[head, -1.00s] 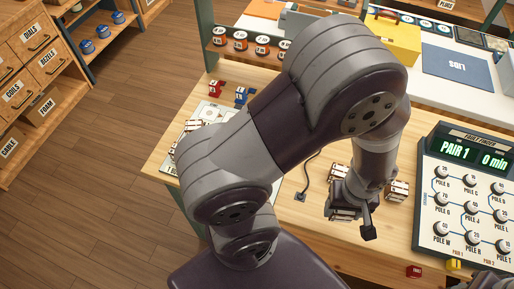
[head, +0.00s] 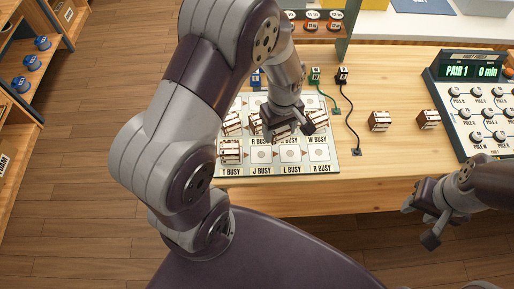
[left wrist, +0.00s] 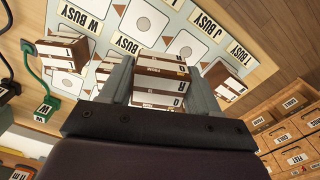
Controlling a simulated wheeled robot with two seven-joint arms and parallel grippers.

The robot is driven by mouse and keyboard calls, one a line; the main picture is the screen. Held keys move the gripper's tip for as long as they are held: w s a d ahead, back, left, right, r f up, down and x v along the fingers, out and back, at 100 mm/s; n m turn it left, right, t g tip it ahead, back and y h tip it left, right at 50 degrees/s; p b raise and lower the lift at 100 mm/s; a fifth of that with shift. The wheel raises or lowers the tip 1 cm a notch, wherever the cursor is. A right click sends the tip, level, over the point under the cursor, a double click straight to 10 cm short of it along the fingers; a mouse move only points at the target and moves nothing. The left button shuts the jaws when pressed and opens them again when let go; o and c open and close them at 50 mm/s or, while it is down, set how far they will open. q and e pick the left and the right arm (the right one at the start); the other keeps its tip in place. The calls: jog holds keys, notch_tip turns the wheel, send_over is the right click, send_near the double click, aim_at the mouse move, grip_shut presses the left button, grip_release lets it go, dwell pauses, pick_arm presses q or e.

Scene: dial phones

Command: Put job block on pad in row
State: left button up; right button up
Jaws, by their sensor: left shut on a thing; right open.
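My left gripper (head: 292,132) is over the pad board, shut on a white and brown job block (head: 280,134). In the left wrist view the held block (left wrist: 158,98) sits between the two fingers, with pads of the board behind it. Whether it touches the board I cannot tell. The board (head: 330,174) has rows of square pads with labels such as J BUSY and L BUSY. Other blocks stand on it at the left (head: 231,151) and upper left (head: 232,122). My right gripper (head: 428,226) is open and empty near the table's front edge.
Two loose job blocks (head: 380,121) (head: 428,120) stand on the table right of the board. A grey console (head: 480,105) reads PAIR 1.

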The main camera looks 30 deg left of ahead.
aim_at(262, 156)
pick_arm(q)
jog(key=s+a+f, duration=0.1)
jog(key=s, duration=0.1)
jog(key=s+a+f, duration=0.1)
jog(key=s+a, duration=0.1)
jog(key=shift+f, duration=0.4)
notch_tip(262, 156, down, 4)
jog(key=shift+w+f, duration=0.1)
jog(key=o, duration=1.1)
jog(key=shift+f, duration=0.1)
jog(key=s+r+m, duration=0.1)
jog(key=r+m, duration=0.2)
jog(key=r, duration=0.2)
jog(key=s+d+r+m+t, duration=0.1)
jog(key=r+m, duration=0.3)
jog(key=r, duration=0.1)
jog(key=s+d+r+m, duration=0.1)
jog(key=s+r+m, duration=0.1)
jog(key=r+m, duration=0.2)
jog(key=shift+r+p, duration=0.35)
jog(key=shift+r, duration=0.55)
